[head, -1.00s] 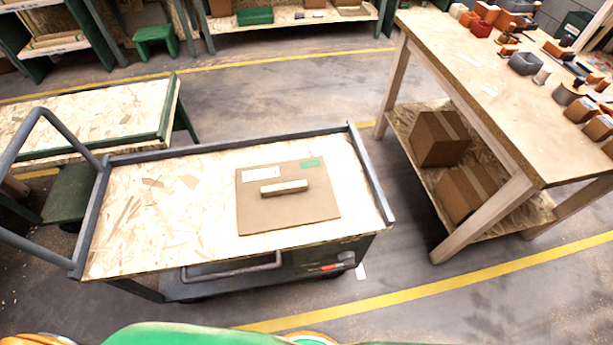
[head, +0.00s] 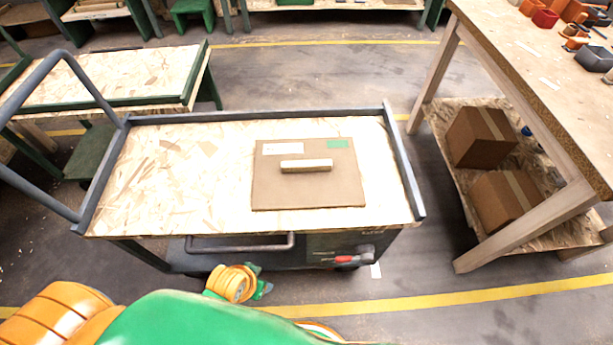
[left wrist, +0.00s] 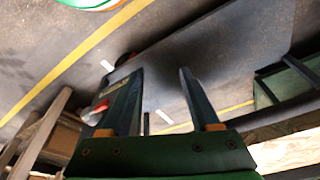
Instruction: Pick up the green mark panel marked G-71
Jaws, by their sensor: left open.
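A flat brown panel (head: 300,195) lies on the pale chipboard top of a grey cart (head: 180,205). It has a green mark (head: 337,144) at its far right corner, a white label (head: 283,148) at its far left and a pale raised bar handle (head: 306,166). The lettering is too small to read. My left arm shows at the bottom of the head view, before the cart's near side; its fingers are hidden there. In the left wrist view my left gripper (left wrist: 162,72) is open and empty, with the floor and cart parts beyond it. My right gripper is not in view.
The cart has raised end rails and a looped push handle (head: 60,70) at left. A wooden table (head: 540,60) stands at right, with cardboard boxes (head: 480,137) on its lower shelf. The chipboard left of the panel is clear.

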